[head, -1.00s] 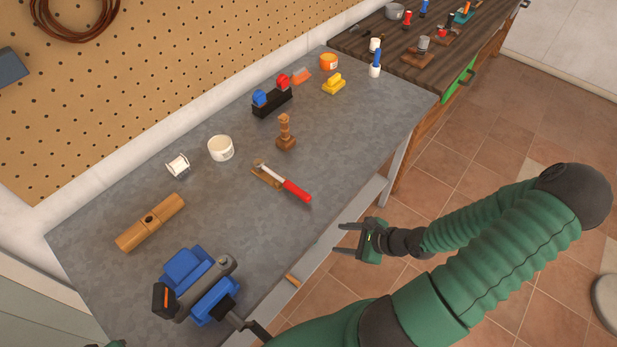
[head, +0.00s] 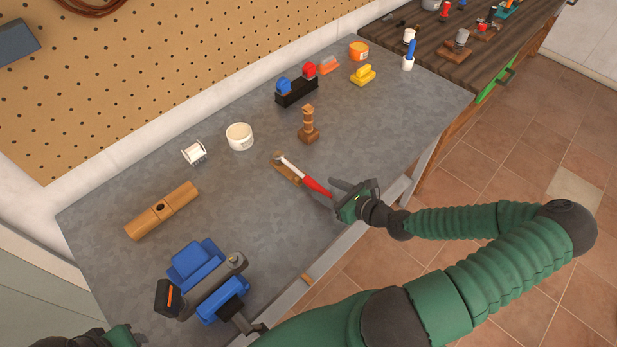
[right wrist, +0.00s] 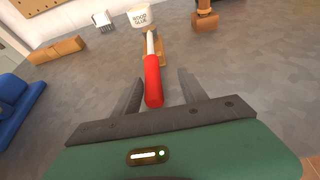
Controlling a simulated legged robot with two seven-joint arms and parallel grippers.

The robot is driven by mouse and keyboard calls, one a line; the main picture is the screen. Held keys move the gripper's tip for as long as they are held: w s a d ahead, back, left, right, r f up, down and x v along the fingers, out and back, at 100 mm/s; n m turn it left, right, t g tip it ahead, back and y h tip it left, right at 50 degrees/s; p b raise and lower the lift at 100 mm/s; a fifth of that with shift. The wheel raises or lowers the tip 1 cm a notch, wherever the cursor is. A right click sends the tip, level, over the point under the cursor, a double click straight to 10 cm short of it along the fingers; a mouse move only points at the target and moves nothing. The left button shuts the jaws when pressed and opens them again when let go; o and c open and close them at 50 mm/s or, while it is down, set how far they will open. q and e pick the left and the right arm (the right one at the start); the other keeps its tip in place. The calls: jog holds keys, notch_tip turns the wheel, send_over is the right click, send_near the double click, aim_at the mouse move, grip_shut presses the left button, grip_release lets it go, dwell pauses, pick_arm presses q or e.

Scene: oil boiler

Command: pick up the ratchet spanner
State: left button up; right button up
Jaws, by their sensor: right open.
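The ratchet spanner (head: 317,186) has a red handle and a pale metal shaft, and rests on a small wooden block (head: 286,174) near the front edge of the grey table. My right gripper (head: 332,192) is open at the handle end. In the right wrist view, the red handle (right wrist: 153,82) reaches between the two open fingers (right wrist: 160,92), with gaps on both sides. The spanner's head is small and hard to make out. A green part of my left gripper (head: 122,336) shows at the bottom left; its fingers cannot be made out.
A blue vise (head: 205,275) stands at the table's front left. A wooden piece (head: 162,210), white spool (head: 194,152), glue tub (head: 239,136) and wooden peg stand (head: 308,127) lie behind the spanner. Bare tabletop surrounds it.

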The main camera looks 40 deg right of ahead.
aim_at(319, 187)
jog(key=shift+w+a, duration=0.1)
jog(key=shift+w, duration=0.3)
jog(key=w, duration=0.1)
jog(key=w+a, duration=0.2)
jog(key=shift+w+f+p, duration=0.3)
jog(key=shift+w+a+f, duration=0.1)
jog(key=shift+w+a, duration=0.05)
jog(key=shift+w, duration=0.1)
jog(key=shift+d, duration=0.3)
jog(key=shift+c, duration=0.3)
jog(key=shift+s+d+f, duration=0.1)
jog(key=shift+s+d, duration=0.05)
jog(key=shift+d, duration=0.1)
jog(key=shift+c, duration=1.1)
jog(key=shift+d+f, duration=0.1)
jog(key=shift+d, duration=0.2)
jog(key=c, duration=0.5)
jog(key=shift+a, duration=0.1)
jog(key=shift+c, duration=1.2)
jog(key=shift+a, duration=0.45)
grip_shut()
pick_arm(q)
jog(key=shift+s+a+r, duration=0.15)
jog(key=shift+a+r, duration=0.1)
jog(key=shift+a, duration=0.6)
pick_arm(e)
jog(key=shift+d, duration=0.1)
